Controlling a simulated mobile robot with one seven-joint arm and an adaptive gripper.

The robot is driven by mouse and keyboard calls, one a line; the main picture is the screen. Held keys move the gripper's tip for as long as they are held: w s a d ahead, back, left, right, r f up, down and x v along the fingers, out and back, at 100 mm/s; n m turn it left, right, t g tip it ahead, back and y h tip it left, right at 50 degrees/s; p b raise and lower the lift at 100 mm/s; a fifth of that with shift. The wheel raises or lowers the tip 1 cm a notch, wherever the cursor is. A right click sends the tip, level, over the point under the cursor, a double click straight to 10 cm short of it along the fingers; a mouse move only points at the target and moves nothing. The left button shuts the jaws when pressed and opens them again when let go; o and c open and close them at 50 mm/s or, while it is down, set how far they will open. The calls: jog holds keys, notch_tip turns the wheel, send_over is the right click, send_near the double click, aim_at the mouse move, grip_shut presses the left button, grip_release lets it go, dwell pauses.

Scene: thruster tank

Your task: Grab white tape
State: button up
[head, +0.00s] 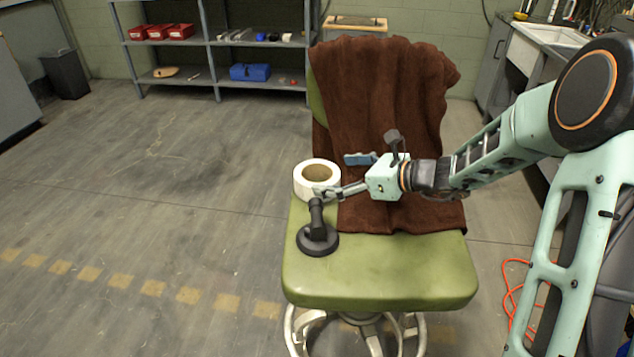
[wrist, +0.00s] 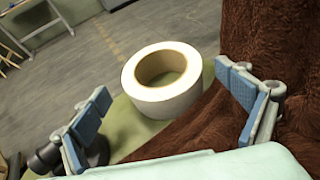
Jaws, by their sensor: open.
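A roll of white tape (head: 303,184) with a brown core lies flat on the green chair seat (head: 380,280), near its back left. In the wrist view the white tape (wrist: 165,103) is ahead of my gripper (wrist: 165,115), between the lines of its two blue-padded fingers. My gripper (head: 335,183) is open and empty, reaching in from the right beside the roll. In the head view the fingers overlap the roll's lower right edge; I cannot tell whether they touch it.
A black suction-cup-like tool (head: 318,240) stands on the seat just in front of the roll, close to one finger. A brown towel (head: 385,100) drapes over the backrest and seat. Shelves (head: 215,45) stand behind. An orange cable (head: 512,290) lies on the floor at right.

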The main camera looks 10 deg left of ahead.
aim_at(305, 173)
jog(key=b+x, duration=0.1)
jog(key=x, duration=0.4)
jog(key=shift+w+a+f, duration=0.1)
jog(key=shift+w+a, duration=0.05)
jog(key=shift+a, duration=0.1)
jog(key=c, duration=1)
